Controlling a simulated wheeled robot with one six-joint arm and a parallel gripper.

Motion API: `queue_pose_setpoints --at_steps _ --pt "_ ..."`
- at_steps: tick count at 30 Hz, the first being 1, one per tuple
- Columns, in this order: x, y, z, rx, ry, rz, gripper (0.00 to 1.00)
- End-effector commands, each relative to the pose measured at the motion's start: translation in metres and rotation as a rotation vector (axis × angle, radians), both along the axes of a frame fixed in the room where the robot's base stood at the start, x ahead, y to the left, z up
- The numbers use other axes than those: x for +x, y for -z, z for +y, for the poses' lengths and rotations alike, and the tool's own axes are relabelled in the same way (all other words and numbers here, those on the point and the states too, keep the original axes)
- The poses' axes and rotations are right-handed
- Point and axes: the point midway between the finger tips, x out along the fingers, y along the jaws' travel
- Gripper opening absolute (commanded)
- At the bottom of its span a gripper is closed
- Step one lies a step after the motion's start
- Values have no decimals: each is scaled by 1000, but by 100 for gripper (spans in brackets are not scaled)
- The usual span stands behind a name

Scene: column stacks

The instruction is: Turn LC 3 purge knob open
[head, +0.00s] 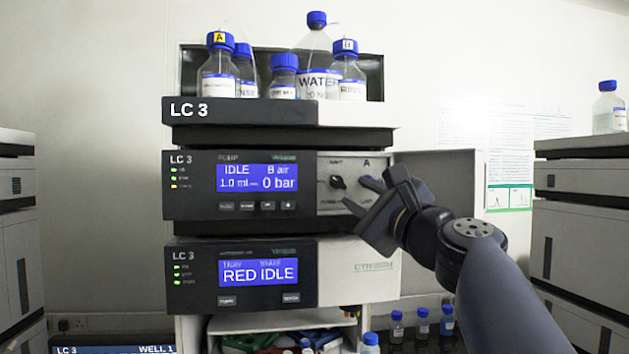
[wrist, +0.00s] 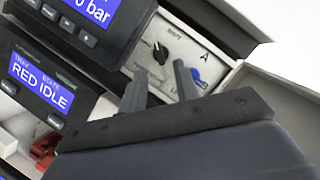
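The LC 3 purge knob (head: 338,183) is a small black knob on the light panel at the right of the pump module (head: 240,205). It also shows in the wrist view (wrist: 160,52), just beyond my fingertips. My gripper (head: 366,194) is in front of this panel, to the right of and slightly below the knob. In the wrist view my gripper (wrist: 159,82) has its two fingers apart with nothing between them. The knob looks clear of both fingers. The pump display (head: 257,178) reads IDLE and 0 bar.
A light open door or side panel (head: 455,190) stands right of the pump, behind my arm. A blue fitting (wrist: 198,77) is right of my fingers. The lower module (head: 240,278) reads RED IDLE. Several blue-capped bottles (head: 284,78) stand on top. Other stacks flank this one.

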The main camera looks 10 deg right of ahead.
Motion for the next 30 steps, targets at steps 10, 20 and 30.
queue_pose_setpoints --at_steps 10,20,30 --pt "45 -13 15 0 -1 0 30" --pt "49 -13 16 -1 0 0 30" --pt "49 -13 16 -1 0 0 5"
